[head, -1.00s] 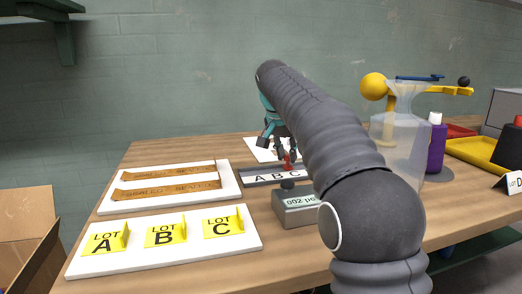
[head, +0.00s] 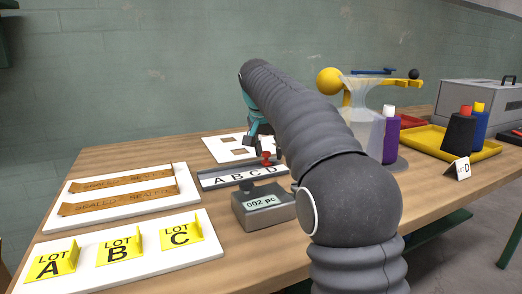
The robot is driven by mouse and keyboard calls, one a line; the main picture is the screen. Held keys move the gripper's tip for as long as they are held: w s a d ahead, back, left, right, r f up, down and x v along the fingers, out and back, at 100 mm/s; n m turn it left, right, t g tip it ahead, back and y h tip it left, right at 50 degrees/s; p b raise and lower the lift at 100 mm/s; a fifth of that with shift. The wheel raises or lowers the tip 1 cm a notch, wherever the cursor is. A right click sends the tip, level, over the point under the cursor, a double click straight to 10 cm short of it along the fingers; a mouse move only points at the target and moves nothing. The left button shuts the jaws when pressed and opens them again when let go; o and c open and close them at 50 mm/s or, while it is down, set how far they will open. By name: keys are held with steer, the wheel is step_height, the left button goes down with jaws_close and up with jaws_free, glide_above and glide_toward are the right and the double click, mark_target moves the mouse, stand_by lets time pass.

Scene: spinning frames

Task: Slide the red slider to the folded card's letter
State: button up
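The red slider (head: 266,158) stands on the lettered rail (head: 207,185), at its right end by the letter D. The rail shows A, B, C and D from left to right. A white folded card (head: 457,169) stands at the table's right edge and reads D. My gripper (head: 258,143) is just above and behind the slider, partly hidden by my arm. Its dark fingertips look apart, with the slider's red knob below them and nothing held.
A grey counter box (head: 264,208) reading "002 pc" stands in front of the rail. Yellow lot cards A, B, C (head: 120,248) and brown strips (head: 120,190) lie on white boards at left. A clear hopper (head: 362,115), bottles and a yellow tray (head: 425,139) stand at right.

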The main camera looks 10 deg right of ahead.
steer(key=shift+a+r, duration=0.1)
steer(key=shift+a, duration=0.05)
steer(key=shift+r, duration=0.1)
steer(key=shift+s+a+r, duration=0.1)
steer(key=shift+r, duration=0.15)
steer(key=v, duration=1.1)
steer(key=shift+s+r, duration=0.1)
